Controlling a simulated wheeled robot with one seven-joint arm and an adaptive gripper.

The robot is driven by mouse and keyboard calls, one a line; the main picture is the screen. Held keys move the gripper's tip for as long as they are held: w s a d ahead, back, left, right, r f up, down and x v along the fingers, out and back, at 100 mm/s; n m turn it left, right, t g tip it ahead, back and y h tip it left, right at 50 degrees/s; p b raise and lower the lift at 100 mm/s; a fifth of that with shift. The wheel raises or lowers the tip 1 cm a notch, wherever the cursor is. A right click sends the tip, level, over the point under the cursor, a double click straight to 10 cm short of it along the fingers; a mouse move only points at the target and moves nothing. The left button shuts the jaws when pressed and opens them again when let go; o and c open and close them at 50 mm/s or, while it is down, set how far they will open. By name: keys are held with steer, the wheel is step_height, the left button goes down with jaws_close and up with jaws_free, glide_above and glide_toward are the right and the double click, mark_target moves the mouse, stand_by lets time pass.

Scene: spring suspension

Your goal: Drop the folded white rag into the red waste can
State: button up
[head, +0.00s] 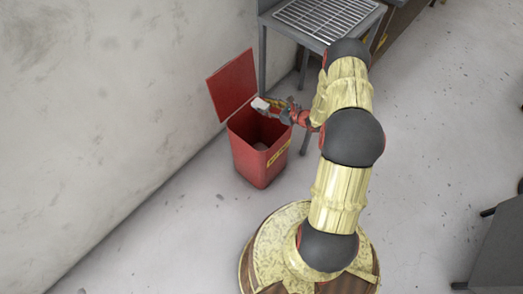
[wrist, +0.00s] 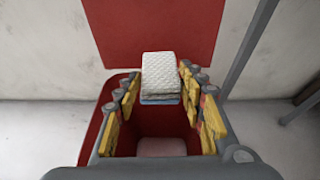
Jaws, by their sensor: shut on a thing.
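The folded white rag (wrist: 161,72) is held between the fingertips of my gripper (wrist: 160,90) in the wrist view. A blue-grey layer shows along its lower edge. In the head view the rag (head: 260,104) appears small and pale at the tip of my gripper (head: 270,104), above the opening of the red waste can (head: 262,160). The can's lid (head: 232,86) stands open toward the wall. The can also shows in the wrist view (wrist: 107,125), below the fingers. Something pale (wrist: 161,147) lies low inside it.
A grey table with a wire rack (head: 326,16) stands behind the can, and its leg (wrist: 250,45) rises close by on the right in the wrist view. A concrete wall (head: 90,110) is on the left. The floor (head: 180,240) in front of the can is clear.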

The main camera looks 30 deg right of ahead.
step_height(320, 180, down, 5)
steer(key=b, duration=0.2)
steer(key=shift+b, duration=0.3)
steer(key=o, duration=1.2)
steer(key=v, duration=1.2)
